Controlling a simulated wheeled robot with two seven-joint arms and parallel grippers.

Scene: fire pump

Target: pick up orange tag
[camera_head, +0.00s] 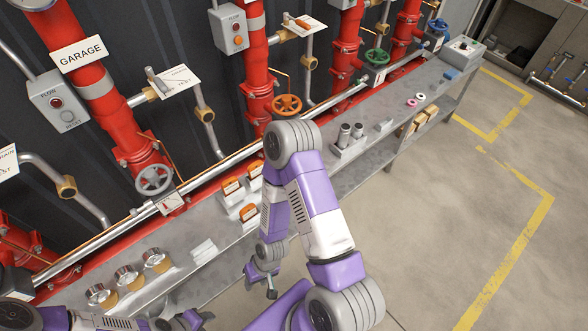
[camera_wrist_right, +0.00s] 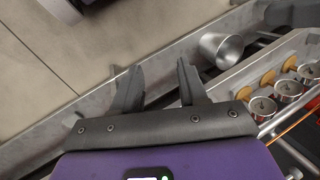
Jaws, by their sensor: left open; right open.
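Several orange tags stand in pale holders (camera_head: 226,208) on the grey bench, left of my right arm. One orange tag (camera_head: 231,186) is at the left, another orange tag (camera_head: 249,212) is nearer the bench front, and a third (camera_head: 255,169) is further back, close to my arm. My right gripper (camera_head: 262,284) hangs in front of the bench edge, below and apart from the tags. In the right wrist view its two dark fingers (camera_wrist_right: 157,88) are spread with nothing between them. My left gripper (camera_head: 190,319) is low at the left, open and away from the tags.
Round gauges (camera_head: 127,274) sit on the bench at the left. Metal cylinders (camera_head: 350,133) stand in a holder right of my arm. Red pipes (camera_head: 118,123) with valve wheels (camera_head: 154,180) rise behind the bench. The floor (camera_head: 440,220) at the right is clear.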

